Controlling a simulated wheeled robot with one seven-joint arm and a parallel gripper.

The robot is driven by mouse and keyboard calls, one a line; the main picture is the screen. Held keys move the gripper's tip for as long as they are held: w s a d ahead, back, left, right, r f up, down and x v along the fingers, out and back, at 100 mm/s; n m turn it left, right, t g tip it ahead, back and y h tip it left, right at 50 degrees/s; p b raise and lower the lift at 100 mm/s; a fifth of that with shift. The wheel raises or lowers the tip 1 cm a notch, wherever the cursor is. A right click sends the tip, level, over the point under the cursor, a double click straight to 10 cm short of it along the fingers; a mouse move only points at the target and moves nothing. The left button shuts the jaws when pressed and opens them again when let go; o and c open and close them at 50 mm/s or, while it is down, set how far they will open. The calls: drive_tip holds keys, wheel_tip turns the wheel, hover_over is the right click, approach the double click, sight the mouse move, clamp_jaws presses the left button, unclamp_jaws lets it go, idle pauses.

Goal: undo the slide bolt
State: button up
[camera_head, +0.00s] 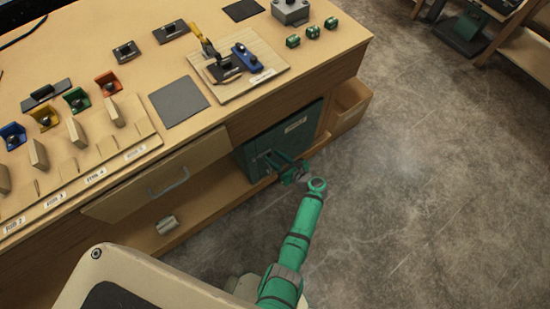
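A dark green cabinet (292,134) with a small pale label stands in the bay under the bench top. Its door appears shut. A slide bolt cannot be made out clearly; small dark fittings on the lower left of the cabinet front are partly hidden by my gripper. My gripper (275,163) is at the end of my green arm, close in front of the lower part of the cabinet. Its fingers point left toward the cabinet front. I cannot tell whether they touch it, or whether they are open or shut.
A wooden drawer (160,178) with a metal handle juts out left of the cabinet. A light fitting (167,225) lies on the shelf below. A board (238,72) with clamp-like devices is on the bench top. The floor (430,200) at right is clear.

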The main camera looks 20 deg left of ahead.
drive_tip(key=v, duration=1)
drive_tip(key=shift+d+r, duration=0.2)
drive_tip(key=shift+d, duration=0.1)
drive_tip(key=shift+s, duration=0.15)
drive_tip(key=s+d+f+n+t+h, duration=0.15)
drive_tip(key=s+d+n+h, duration=0.3)
drive_tip(key=s, duration=0.55)
drive_tip(key=s+d+f+n+t+h, duration=0.1)
drive_tip(key=s+d+f+n+h, duration=0.3)
drive_tip(key=s, duration=0.6)
drive_tip(key=s+r+n+t+h, duration=0.1)
drive_tip(key=r+n, duration=0.4)
drive_tip(key=r, duration=0.6)
drive_tip(key=s+d+r+n+t+h, duration=0.1)
drive_tip(key=s+r+n+t, duration=0.2)
drive_tip(key=s+r+n, duration=0.3)
drive_tip(key=s+r+n+t+h, duration=0.1)
drive_tip(key=s+r+n, duration=0.3)
drive_tip(key=r, duration=1.2)
drive_tip(key=shift+s+d+n+t+h, duration=0.25)
drive_tip(key=shift+n+t+h, duration=0.1)
drive_tip(key=shift+n+t, duration=0.5)
drive_tip(key=shift+c, duration=0.2)
